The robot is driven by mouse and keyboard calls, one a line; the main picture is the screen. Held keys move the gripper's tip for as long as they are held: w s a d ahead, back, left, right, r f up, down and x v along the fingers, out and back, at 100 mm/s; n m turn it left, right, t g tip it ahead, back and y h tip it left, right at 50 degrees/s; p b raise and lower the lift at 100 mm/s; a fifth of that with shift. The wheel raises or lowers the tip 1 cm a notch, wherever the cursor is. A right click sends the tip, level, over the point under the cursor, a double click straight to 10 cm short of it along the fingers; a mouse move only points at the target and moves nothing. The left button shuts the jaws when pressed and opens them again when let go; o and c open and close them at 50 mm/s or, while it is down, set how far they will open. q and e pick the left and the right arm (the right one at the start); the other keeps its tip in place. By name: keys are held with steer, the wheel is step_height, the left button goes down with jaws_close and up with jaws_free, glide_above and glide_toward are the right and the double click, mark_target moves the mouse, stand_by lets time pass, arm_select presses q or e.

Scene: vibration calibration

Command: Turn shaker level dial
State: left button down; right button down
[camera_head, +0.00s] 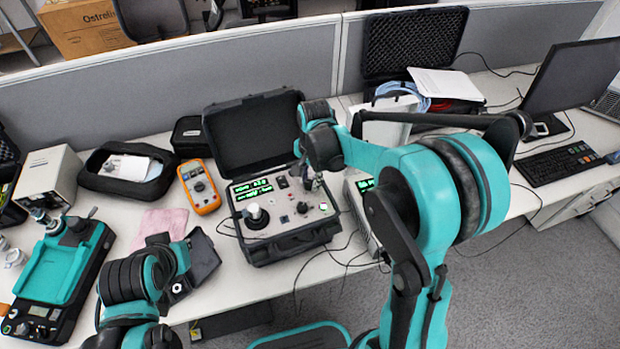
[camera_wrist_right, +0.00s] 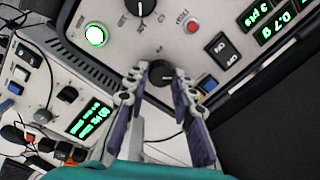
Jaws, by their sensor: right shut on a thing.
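The open black case (camera_head: 290,250) holds a grey control panel with a green readout, and stands mid-table. My right gripper (camera_head: 308,182) reaches down onto the right part of this panel. In the right wrist view, my right gripper (camera_wrist_right: 160,92) is shut on a black round dial (camera_wrist_right: 160,70) with a white mark, one finger on each side. A second black dial (camera_wrist_right: 140,8), a red button (camera_wrist_right: 192,25) and an ON rocker switch (camera_wrist_right: 229,52) sit by it. My left arm is low at the left in the head view; its fingers are not clear.
An orange multimeter (camera_head: 201,187) and a black pouch (camera_head: 124,170) lie left of the case. A teal-topped device (camera_head: 52,268) is at the far left. A grey instrument (camera_wrist_right: 70,85) stands close beside the case. Cables run along the table's front.

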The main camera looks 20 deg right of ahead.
steer(key=n, duration=0.4)
steer(key=shift+n, duration=0.3)
steer(key=n, duration=0.4)
steer(key=shift+n+p, duration=0.3)
steer(key=shift+p, duration=0.1)
steer(key=n, duration=0.4)
steer(key=shift+n+g, duration=0.3)
steer(key=n, duration=0.4)
steer(key=shift+a+n, duration=0.1)
steer(key=shift+n, duration=0.2)
steer(key=c, duration=1.3)
jaws_free()
steer(key=shift+w, duration=0.1)
steer(key=shift+o, duration=0.2)
steer(key=shift+r+p, duration=0.1)
steer(key=shift+p, duration=0.2)
